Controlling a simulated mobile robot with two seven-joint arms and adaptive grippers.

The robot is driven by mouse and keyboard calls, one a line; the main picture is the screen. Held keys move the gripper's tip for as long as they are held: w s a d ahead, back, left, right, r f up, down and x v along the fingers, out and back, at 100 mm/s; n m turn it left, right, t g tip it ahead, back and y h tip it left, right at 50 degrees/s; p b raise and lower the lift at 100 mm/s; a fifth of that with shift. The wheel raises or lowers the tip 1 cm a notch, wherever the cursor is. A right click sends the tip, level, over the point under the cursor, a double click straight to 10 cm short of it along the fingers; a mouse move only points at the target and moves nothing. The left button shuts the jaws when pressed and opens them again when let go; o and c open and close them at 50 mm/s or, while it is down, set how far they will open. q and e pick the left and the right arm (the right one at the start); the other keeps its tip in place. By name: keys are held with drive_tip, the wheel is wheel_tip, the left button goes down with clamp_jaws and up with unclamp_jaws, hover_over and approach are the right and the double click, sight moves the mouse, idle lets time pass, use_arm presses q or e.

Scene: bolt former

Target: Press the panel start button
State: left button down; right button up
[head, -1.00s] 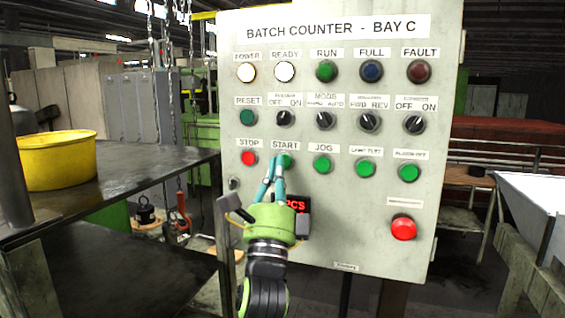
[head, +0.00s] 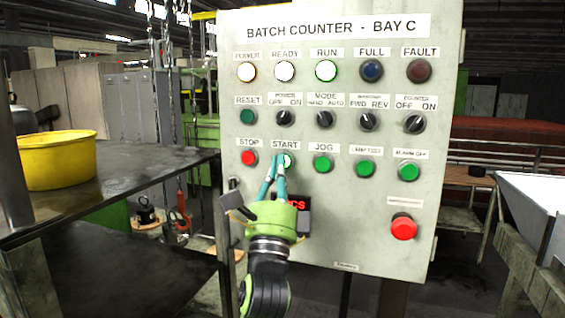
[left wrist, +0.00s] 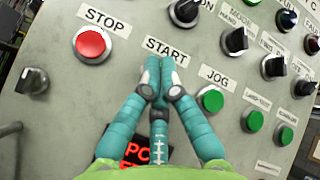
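The control panel (head: 340,215) is a pale upright box headed "BATCH COUNTER - BAY C". The green START button (head: 289,160) sits under its label, beside the red STOP button (head: 249,158). My left gripper (head: 278,157) has its teal fingertips together at the START button and partly covers it. In the left wrist view the closed fingertips (left wrist: 160,62) lie just below the START label and hide the button, so contact cannot be seen directly. The RUN lamp (head: 326,71) is lit, as are POWER (head: 246,72) and READY (head: 284,72). My right gripper is not in view.
The JOG button (head: 322,164) is just right of START. A red display (head: 297,204) is partly hidden behind my left gripper. A large red button (head: 403,228) is at lower right. A table (head: 130,175) with a yellow bowl (head: 57,160) stands at left.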

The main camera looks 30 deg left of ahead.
use_arm(q)
drive_tip(key=shift+s+d, duration=0.1)
drive_tip(key=shift+s, duration=0.3)
idle(0.5)
drive_tip(key=s+p, duration=0.1)
drive_tip(key=s, duration=0.1)
drive_tip(key=s+d+p, duration=0.1)
drive_tip(key=s, duration=0.2)
drive_tip(key=shift+s+d, duration=0.15)
drive_tip(key=shift+s, duration=0.2)
drive_tip(key=shift+w, duration=0.1)
